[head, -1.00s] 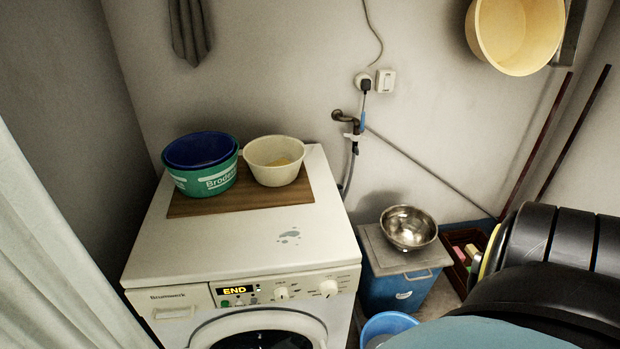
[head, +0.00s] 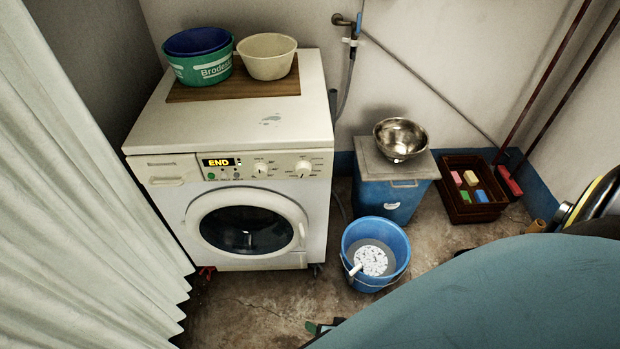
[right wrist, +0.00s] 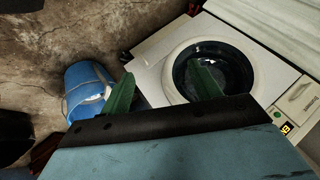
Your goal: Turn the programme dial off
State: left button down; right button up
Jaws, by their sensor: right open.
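The white washing machine (head: 165,212) stands at the left in the head view, its display (head: 218,162) lit with END. Its panel has two round white dials: one (head: 261,168) just right of the display and a larger one (head: 303,168) near the right end. I cannot read their settings. In the right wrist view, my right gripper (right wrist: 163,90) is open and empty, its green fingers apart in front of the round door (right wrist: 213,72). It is away from the dials, which do not show there. My left gripper is not in view.
A blue bucket (head: 376,236) stands on the floor right of the machine. Behind it is a blue box (head: 385,198) with a steel bowl (head: 401,137) on its lid, then a brown crate (head: 470,205). Tubs stand on the machine. A curtain (head: 80,200) hangs at the left.

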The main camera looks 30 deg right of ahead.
jog(key=w+r+m+t+b, duration=0.2)
jog(key=w+r+m+t, duration=0.3)
jog(key=w, duration=0.4)
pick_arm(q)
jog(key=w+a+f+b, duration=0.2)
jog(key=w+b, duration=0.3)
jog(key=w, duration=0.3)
pick_arm(e)
jog(key=m+t+h+b, duration=0.2)
jog(key=m+h+b, duration=0.6)
jog(key=m, duration=2.3)
send_near(303, 172)
jog(key=w+d+h, duration=0.1)
jog(key=w, duration=0.1)
jog(key=w+d+f+h+p, duration=0.1)
jog(key=w, duration=0.4)
jog(key=shift+d+f+t+h+p, duration=0.3)
jog(key=shift+d+f+h+p, duration=0.05)
jog(key=shift+d+h+p, duration=0.05)
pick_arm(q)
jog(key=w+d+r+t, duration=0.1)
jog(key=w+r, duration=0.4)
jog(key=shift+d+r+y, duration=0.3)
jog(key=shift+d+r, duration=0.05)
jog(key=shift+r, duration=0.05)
pick_arm(e)
jog(key=shift+w+d, duration=0.25)
jog(key=shift+w, duration=0.2)
jog(key=c, duration=1)
